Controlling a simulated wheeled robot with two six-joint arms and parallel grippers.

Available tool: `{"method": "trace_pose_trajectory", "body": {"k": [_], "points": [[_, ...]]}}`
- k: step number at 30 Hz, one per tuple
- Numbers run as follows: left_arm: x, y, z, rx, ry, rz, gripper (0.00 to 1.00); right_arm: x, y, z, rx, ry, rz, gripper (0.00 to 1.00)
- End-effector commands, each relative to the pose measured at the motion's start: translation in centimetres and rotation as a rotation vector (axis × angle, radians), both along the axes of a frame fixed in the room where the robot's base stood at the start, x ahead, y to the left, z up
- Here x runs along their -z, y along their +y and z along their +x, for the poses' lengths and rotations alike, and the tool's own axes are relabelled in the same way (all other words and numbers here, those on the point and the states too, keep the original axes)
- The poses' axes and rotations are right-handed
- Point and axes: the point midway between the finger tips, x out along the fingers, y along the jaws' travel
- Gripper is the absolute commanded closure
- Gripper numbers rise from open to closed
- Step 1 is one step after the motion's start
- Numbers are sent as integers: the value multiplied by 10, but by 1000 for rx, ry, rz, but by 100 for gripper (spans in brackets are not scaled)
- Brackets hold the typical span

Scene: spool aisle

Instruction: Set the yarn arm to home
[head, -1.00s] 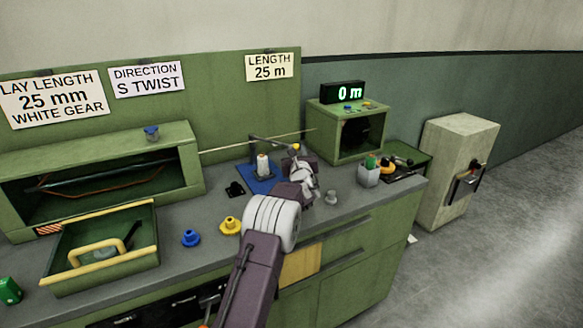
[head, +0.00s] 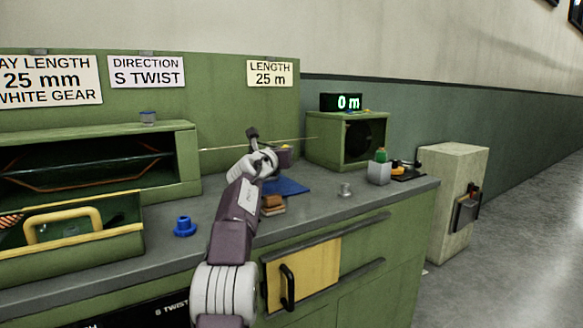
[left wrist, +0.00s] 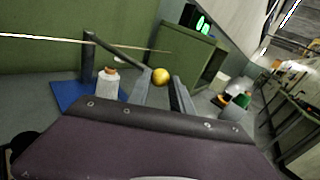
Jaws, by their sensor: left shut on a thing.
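The yarn arm is a dark bar on an upright post (left wrist: 89,48), ending in a yellow ball knob (left wrist: 161,76). In the left wrist view the bar slants from the post's top down right to the knob. In the head view the post's top (head: 252,133) shows above my left gripper (head: 284,150), and most of the bar is hidden. My left gripper is shut on the knob, its fingers (left wrist: 163,86) on either side of it. A white yarn cone (left wrist: 107,84) stands on the blue mat (head: 291,187) beside the post. My right gripper is out of view.
A thin rod or yarn (head: 235,146) runs behind the post toward the green box (head: 350,143) with the "0 m" display (head: 341,102). A blue spool (head: 184,227), brown block (head: 272,203), small metal piece (head: 345,190) and grey pot (head: 379,173) stand on the bench.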

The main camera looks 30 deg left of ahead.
Motion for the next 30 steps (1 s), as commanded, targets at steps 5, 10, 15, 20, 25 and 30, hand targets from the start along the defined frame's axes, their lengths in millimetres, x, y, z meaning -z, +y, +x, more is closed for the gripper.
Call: {"method": "trace_pose_trajectory", "body": {"k": [5, 10, 15, 20, 25, 30], "points": [[1, 11, -14, 49, 0, 5, 100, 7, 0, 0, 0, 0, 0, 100], [0, 16, -23, 103, 0, 7, 100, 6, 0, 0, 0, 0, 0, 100], [-1, 17, -29, 137, -5, 11, 100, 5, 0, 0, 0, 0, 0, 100], [-2, 17, -31, 149, -9, 13, 100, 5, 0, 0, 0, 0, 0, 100], [-3, 17, -31, 149, -10, 13, 100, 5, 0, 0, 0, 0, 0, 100], [-3, 17, -31, 150, -10, 12, 65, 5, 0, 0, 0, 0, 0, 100]]}}
